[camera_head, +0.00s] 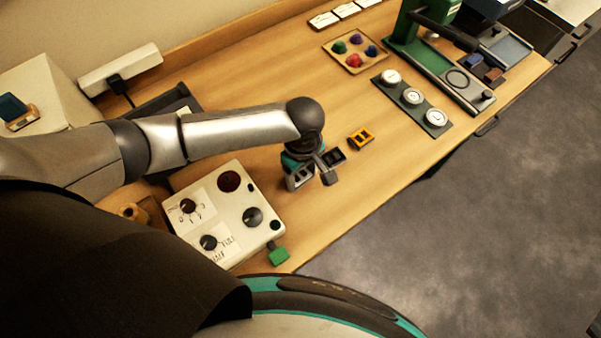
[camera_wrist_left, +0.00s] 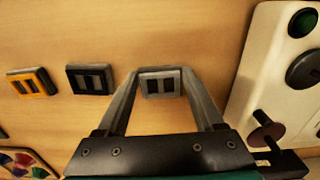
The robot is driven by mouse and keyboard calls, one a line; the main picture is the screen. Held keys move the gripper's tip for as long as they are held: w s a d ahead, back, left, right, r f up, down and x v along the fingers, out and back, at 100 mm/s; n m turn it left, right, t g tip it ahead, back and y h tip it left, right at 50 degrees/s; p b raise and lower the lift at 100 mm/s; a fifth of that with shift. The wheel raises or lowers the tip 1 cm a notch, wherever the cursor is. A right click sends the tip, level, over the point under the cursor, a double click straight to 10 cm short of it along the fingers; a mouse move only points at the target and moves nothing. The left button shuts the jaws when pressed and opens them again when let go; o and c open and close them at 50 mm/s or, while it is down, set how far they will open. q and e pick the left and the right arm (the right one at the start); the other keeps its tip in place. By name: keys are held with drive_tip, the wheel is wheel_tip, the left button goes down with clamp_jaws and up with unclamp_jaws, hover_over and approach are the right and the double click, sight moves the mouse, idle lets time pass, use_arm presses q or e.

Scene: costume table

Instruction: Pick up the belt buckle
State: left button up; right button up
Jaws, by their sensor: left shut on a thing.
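Three small rectangular buckles with slots are in view. A grey belt buckle (camera_wrist_left: 160,84) is between the two fingertips of my left gripper (camera_wrist_left: 159,76) in the left wrist view, and the gripper is shut on it. In the head view my left gripper (camera_head: 313,177) points down at the wooden table beside the control box, partly hiding the grey buckle. A black buckle (camera_wrist_left: 90,79) lies left of it in the wrist view, and an orange buckle (camera_wrist_left: 31,82) lies further left. Whether the grey buckle still touches the table is hard to tell. My right gripper is not in view.
A cream control box (camera_head: 226,212) with knobs stands close to my left gripper. A green strip with white dials (camera_head: 411,98), a tray of coloured pieces (camera_head: 356,52) and a green press (camera_head: 436,50) stand further right. The table front edge is nearby.

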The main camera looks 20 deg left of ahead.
sight(303, 178)
use_arm(q)
drive_tip(key=shift+r, duration=0.1)
wheel_tip(303, 178, up, 20)
drive_tip(key=p, duration=0.4)
drive_tip(key=a+f+m+b, duration=0.5)
drive_tip(key=m+b, duration=0.6)
drive_tip(key=b, duration=0.5)
drive_tip(key=shift+a+f+b, duration=0.3)
drive_tip(key=shift+a+b, duration=0.1)
drive_tip(key=shift+a, duration=0.35)
drive_tip(key=shift+w, duration=0.1)
drive_tip(key=shift+d, duration=0.1)
drive_tip(key=shift+a, duration=0.2)
